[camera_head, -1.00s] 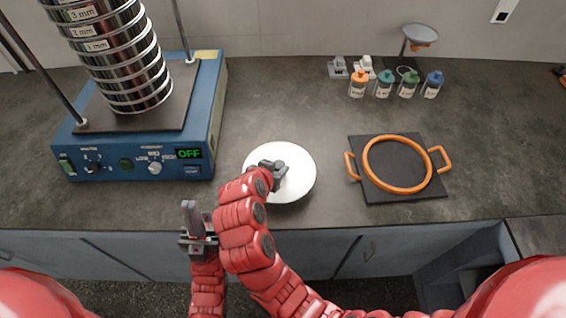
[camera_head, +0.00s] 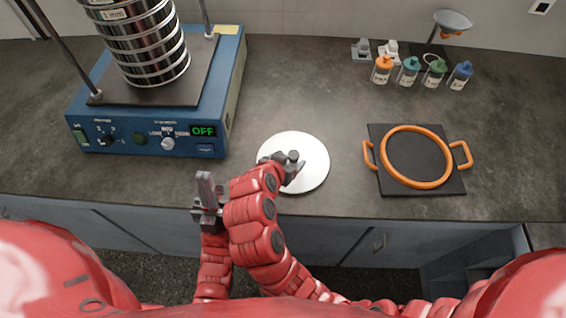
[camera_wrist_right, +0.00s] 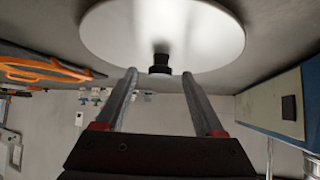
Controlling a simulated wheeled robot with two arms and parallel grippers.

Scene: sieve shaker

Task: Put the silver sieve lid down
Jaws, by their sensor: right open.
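The silver sieve lid (camera_head: 310,176), a pale round disc with a dark knob (camera_head: 292,156), lies flat on the grey worktop in the middle of the head view. My right gripper (camera_head: 285,171) is just in front of the knob, low over the near part of the lid. In the right wrist view the lid (camera_wrist_right: 205,38) fills the top, and the spread fingers (camera_wrist_right: 159,75) stand either side of the knob's line, with the knob at their tips. My left gripper (camera_head: 206,190) points up near the worktop's front edge, away from the lid; its finger gap is hidden.
The blue shaker (camera_head: 155,140) with its sieve stack (camera_head: 150,50) stands left of the lid. An orange-handled ring (camera_head: 385,173) sits on a black mat (camera_head: 450,184) to the right. Several small bottles (camera_head: 409,73) stand behind. The worktop behind the lid is clear.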

